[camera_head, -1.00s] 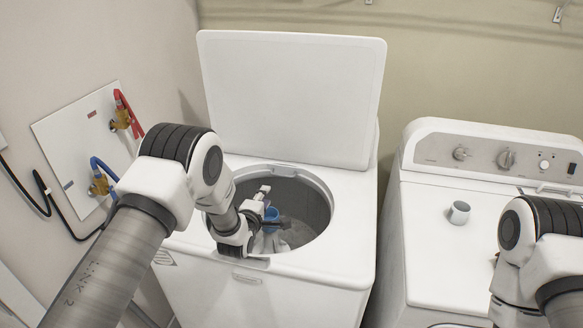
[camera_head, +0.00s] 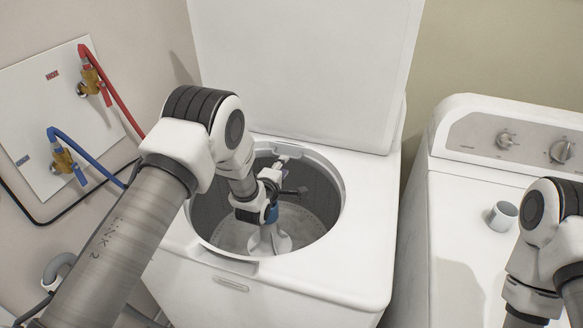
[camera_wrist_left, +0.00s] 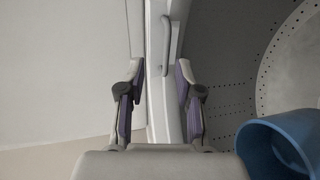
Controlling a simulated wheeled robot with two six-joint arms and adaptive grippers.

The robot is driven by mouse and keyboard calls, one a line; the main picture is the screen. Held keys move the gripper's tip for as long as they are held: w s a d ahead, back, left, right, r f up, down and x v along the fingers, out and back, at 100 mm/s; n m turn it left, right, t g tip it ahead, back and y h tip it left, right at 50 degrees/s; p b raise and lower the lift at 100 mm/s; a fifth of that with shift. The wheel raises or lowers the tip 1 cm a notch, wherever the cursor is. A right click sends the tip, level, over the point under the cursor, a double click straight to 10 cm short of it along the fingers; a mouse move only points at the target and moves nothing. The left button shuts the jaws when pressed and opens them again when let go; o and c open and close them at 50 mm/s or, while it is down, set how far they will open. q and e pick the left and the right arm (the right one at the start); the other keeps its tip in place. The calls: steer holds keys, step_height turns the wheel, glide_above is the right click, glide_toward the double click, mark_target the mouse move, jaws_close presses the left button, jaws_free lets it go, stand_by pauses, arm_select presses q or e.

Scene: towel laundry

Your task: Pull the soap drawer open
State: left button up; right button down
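The white top-loading washer (camera_head: 335,270) has its lid (camera_head: 300,65) raised, with the round drum opening below. My left gripper (camera_head: 292,174) is over the opening near its back edge. In the left wrist view its fingers (camera_wrist_left: 160,72) are apart and empty, one on each side of a white rim strip (camera_wrist_left: 155,110). A light bar-shaped handle (camera_wrist_left: 168,38), seemingly the soap drawer's, lies just beyond the fingertips, not held. In the head view the gripper and arm partly hide that area. My right gripper is out of frame; only its arm shows.
A grey agitator (camera_head: 268,243) with a blue top (camera_head: 271,214) stands in the drum, close below my left wrist. Red and blue hoses (camera_head: 100,170) hang on the left wall.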

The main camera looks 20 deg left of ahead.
arm_select(q)
steer(key=f+p+x, duration=0.1)
steer(key=x, duration=0.7)
steer(key=shift+w, duration=0.1)
steer(key=shift+c, duration=0.4)
jaws_close()
